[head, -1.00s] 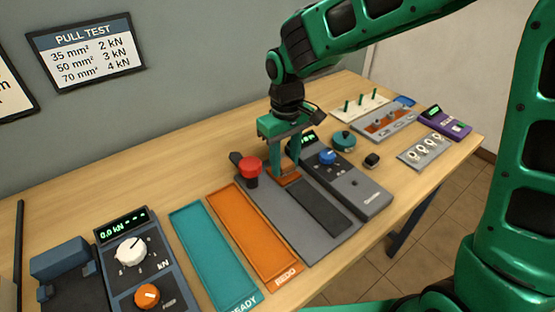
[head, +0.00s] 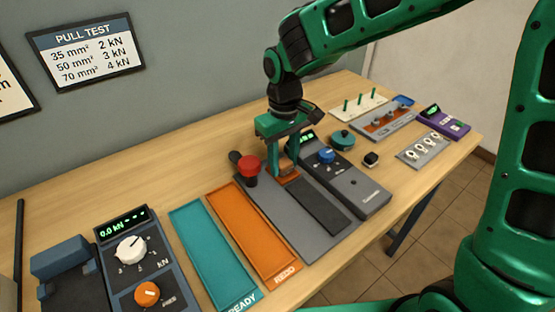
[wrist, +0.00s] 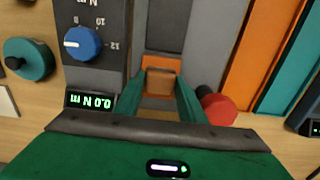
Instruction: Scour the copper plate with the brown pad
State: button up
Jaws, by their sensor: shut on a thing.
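My gripper (head: 281,173) points down over the far end of the grey bench fixture (head: 315,240). It is shut on the brown pad (wrist: 160,84), which shows between the fingertips in the wrist view. The copper plate (wrist: 163,62) lies under and just beyond the pad, at the end of a dark strip. In the head view, only a small part of the copper plate (head: 291,180) shows beside the fingers. The pad is low over the plate; I cannot tell whether they touch.
A red knob (head: 249,168) stands close left of the fingers. A grey device with a blue dial (head: 326,156) stands close right. Orange (head: 252,235) and teal (head: 212,255) trays lie at the left. A teal round item (head: 342,140) sits behind the device.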

notch_tip(320, 180, up, 7)
jog(key=shift+r, duration=0.4)
dwell(0.7)
